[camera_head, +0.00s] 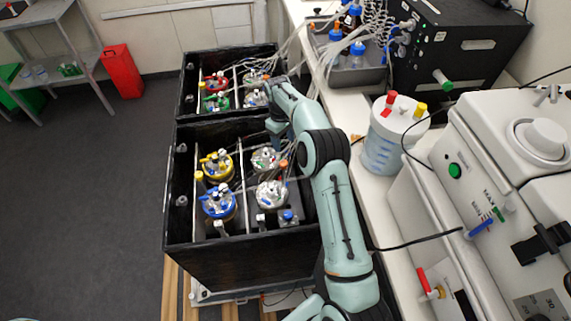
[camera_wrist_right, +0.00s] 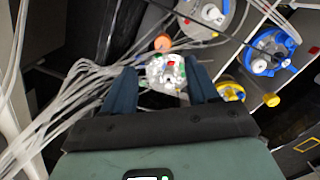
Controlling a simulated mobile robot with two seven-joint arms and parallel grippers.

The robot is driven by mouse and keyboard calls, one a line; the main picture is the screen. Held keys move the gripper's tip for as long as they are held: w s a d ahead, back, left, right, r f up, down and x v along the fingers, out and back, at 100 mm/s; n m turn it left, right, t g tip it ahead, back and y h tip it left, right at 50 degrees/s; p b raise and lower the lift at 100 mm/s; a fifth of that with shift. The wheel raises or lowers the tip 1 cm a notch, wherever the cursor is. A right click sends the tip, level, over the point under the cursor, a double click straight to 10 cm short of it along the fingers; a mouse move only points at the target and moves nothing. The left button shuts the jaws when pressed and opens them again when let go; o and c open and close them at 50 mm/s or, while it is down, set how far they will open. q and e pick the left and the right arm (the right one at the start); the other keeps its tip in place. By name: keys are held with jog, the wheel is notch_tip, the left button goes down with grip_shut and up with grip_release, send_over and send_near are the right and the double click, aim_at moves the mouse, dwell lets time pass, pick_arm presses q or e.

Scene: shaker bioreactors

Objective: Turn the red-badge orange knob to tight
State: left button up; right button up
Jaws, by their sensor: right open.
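An orange knob (camera_wrist_right: 162,43) shows in the right wrist view just beyond my fingertips, beside a clear-topped vessel (camera_wrist_right: 166,74) with a small red spot on its lid. In the head view the orange knob (camera_head: 283,164) is at the right side of the front black box, next to that vessel (camera_head: 264,159). I cannot make out a red badge on the knob. My right gripper (camera_wrist_right: 160,71) is open, with the vessel's lid showing between its two blue fingers. The knob appears apart from the fingers. My left gripper is not in view.
The front black box (camera_head: 240,258) also holds a blue-ringed vessel (camera_head: 218,202), a yellow-ringed vessel (camera_head: 216,166) and a white-lidded one (camera_head: 270,194). Loose clear tubes (camera_wrist_right: 62,115) lie close to my gripper. A bench with a bottle (camera_head: 382,150) stands at right.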

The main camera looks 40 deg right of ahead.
aim_at(284, 163)
jog(key=shift+m+t, duration=0.4)
jog(key=shift+m, duration=0.1)
notch_tip(284, 163, down, 12)
jog(key=shift+s+r+b, duration=0.1)
jog(key=shift+b, duration=0.3)
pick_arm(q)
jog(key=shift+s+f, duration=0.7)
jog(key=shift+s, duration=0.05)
